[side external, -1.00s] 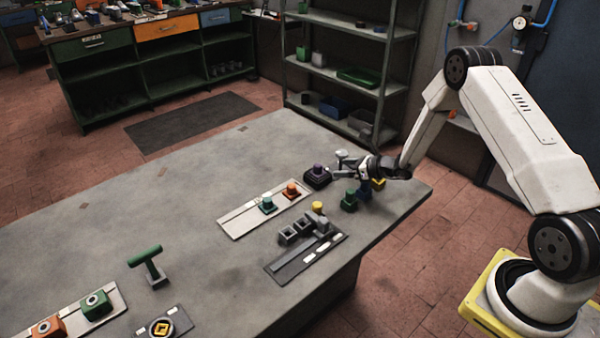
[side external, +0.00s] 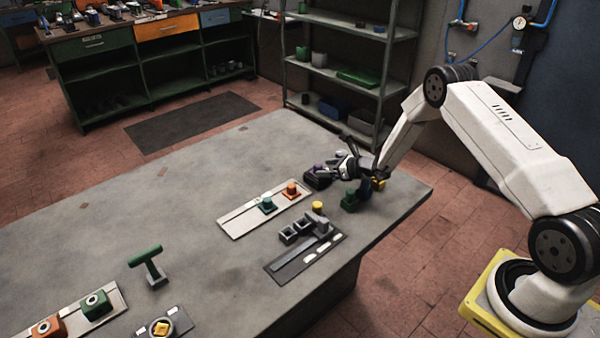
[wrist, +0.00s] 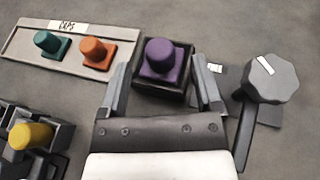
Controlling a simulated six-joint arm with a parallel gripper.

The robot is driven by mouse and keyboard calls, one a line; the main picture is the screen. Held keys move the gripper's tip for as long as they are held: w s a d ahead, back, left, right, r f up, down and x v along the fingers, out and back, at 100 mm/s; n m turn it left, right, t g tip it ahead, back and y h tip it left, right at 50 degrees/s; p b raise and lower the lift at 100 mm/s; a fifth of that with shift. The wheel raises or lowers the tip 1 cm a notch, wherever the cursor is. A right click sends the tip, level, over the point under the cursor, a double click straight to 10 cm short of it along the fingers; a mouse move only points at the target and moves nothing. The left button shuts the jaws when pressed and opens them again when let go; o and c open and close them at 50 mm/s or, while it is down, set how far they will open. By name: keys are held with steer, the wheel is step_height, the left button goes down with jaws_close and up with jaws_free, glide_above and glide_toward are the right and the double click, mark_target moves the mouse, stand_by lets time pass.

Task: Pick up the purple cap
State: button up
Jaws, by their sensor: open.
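The purple cap (wrist: 162,58) sits upright in a dark square holder (wrist: 177,91) on the table. In the wrist view it lies between and slightly beyond the two fingertips of my gripper (wrist: 163,80), which is open and empty. In the side view my gripper (side external: 335,170) is at the dark holder (side external: 316,181), near the far right part of the table. There the cap (side external: 318,168) is partly hidden by the gripper. I cannot tell whether the fingers touch the holder.
A pale tray (side external: 238,219) holds a teal cap (side external: 267,203) and an orange cap (side external: 292,188).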

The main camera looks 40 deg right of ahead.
mark_target(318, 167)
steer(key=shift+x, duration=1.7)
jaws_close()
